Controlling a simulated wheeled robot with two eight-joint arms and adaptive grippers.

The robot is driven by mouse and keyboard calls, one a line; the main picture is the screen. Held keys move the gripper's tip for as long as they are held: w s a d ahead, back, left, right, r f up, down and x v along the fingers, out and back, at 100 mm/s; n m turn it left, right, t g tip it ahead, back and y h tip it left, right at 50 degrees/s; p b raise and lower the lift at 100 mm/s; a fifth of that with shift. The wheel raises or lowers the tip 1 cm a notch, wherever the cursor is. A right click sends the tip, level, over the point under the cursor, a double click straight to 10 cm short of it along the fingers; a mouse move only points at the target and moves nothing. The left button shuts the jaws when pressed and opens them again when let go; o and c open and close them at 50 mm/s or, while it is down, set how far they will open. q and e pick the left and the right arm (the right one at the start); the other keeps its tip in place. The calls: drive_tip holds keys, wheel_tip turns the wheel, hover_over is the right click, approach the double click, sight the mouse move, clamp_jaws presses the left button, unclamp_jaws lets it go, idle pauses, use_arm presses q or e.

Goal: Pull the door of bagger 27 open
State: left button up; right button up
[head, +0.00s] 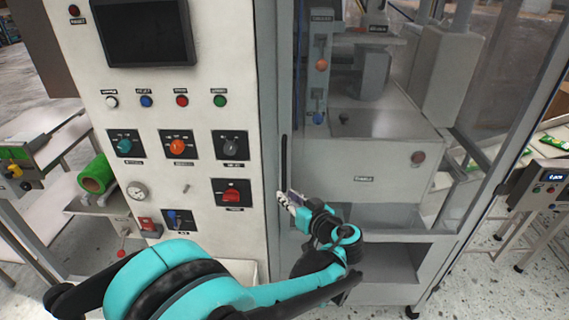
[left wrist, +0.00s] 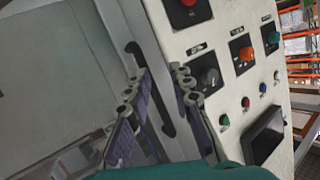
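The bagger is a tall cabinet with a clear door (head: 385,150) to the right of its white control panel. The door's handle (head: 284,155) is a dark upright bar at the door's left edge. My left gripper (head: 285,199) is at the lower part of the handle. In the left wrist view, the black handle (left wrist: 166,122) appears between the spread fingers of my left gripper (left wrist: 162,82). The fingers are open; I cannot tell whether either touches the bar. The door looks closed. I cannot read a number 27. My right gripper is out of view.
The control panel (head: 205,115), with knobs and buttons, stands left of the door. A table with a green roll (head: 96,175) is further left. A conveyor unit (head: 548,190) stands at right. Speckled floor (head: 470,285) is free at lower right.

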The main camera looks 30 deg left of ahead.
use_arm(q)
wheel_tip(320, 180, up, 3)
drive_tip(key=w+d+n+t+y, duration=0.1)
drive_tip(key=w+n+y, duration=0.1)
drive_tip(key=w+y, duration=0.1)
drive_tip(key=b, duration=0.1)
hover_over(284, 191)
drive_tip(key=shift+w+a+r, duration=0.15)
drive_tip(key=shift+w+a, duration=0.05)
drive_tip(key=shift+w, duration=0.2)
clamp_jaws()
